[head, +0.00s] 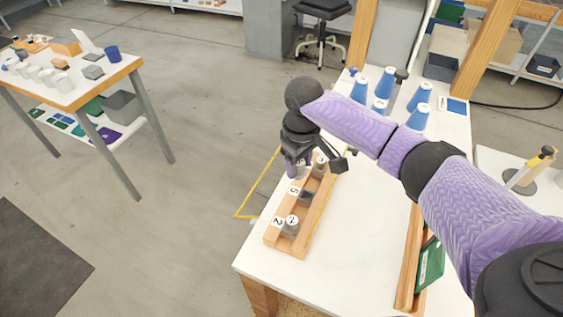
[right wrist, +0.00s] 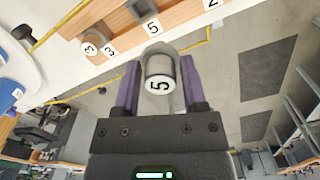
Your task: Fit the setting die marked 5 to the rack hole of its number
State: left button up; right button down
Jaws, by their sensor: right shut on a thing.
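My right gripper (head: 297,170) is over the wooden rack (head: 275,238) in the head view, at the rack's far part. In the right wrist view its purple fingers (right wrist: 160,88) are shut on a grey setting die with a white end marked 5 (right wrist: 159,84). The rack (right wrist: 185,22) lies beyond the die there. The rack's 5 label (head: 294,190) has a dark, empty-looking hole (head: 307,196) beside it. A die marked 2 (head: 291,224) stands by the 2 label (head: 277,221). A die marked 3 (right wrist: 90,44) is by the 3 label (right wrist: 110,50). My left gripper is not in view.
The rack lies along the left edge of the white table (head: 350,230). Blue-and-white cones (head: 388,82) stand at the back. A wooden tray (head: 408,265) with a green item (head: 430,262) is at the right. A side table (head: 65,90) stands apart at the left.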

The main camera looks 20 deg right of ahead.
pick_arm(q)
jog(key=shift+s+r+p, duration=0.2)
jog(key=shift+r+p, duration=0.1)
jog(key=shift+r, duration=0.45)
pick_arm(e)
jog(key=d, duration=0.1)
jog(key=d+f+n, duration=0.1)
jog(key=d, duration=0.1)
jog(key=shift+f, duration=0.15)
notch_tip(320, 180, down, 6)
jog(key=b, duration=0.2)
jog(key=shift+s+b, duration=0.1)
jog(key=shift+b, duration=0.3)
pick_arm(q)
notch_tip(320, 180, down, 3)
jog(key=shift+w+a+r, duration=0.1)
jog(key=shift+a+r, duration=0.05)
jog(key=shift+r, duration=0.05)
